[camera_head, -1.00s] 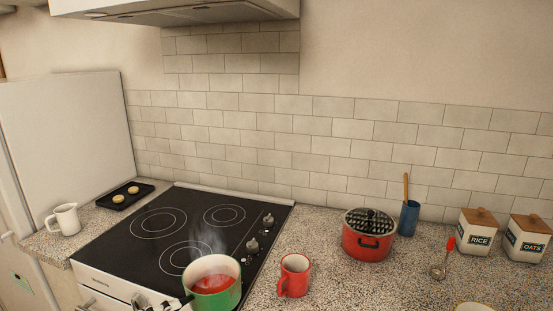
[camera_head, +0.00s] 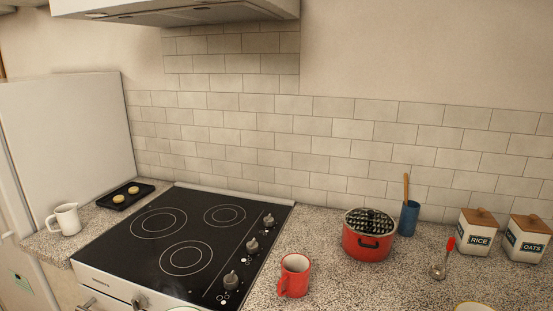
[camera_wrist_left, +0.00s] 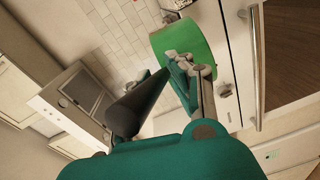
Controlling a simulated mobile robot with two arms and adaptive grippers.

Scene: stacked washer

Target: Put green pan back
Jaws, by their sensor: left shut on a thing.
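The green pan (camera_wrist_left: 190,42) shows in the left wrist view, in front of the white stove front. My left gripper (camera_wrist_left: 188,72) is shut on it at the dark handle (camera_wrist_left: 138,104), which points away from the pan's green side. The pan's inside is mostly hidden from this angle. Neither the pan nor my left gripper shows in the head view. The black cooktop (camera_head: 155,245) is bare, with several ring-marked burners. My right gripper is in neither view.
A red mug (camera_head: 294,275) stands right of the cooktop, with a red pot (camera_head: 368,243) behind it. A white pitcher (camera_head: 66,219) and a black tray (camera_head: 125,203) are at left. Stove knobs (camera_head: 252,245) line the cooktop's right side. A range hood (camera_head: 180,10) hangs above.

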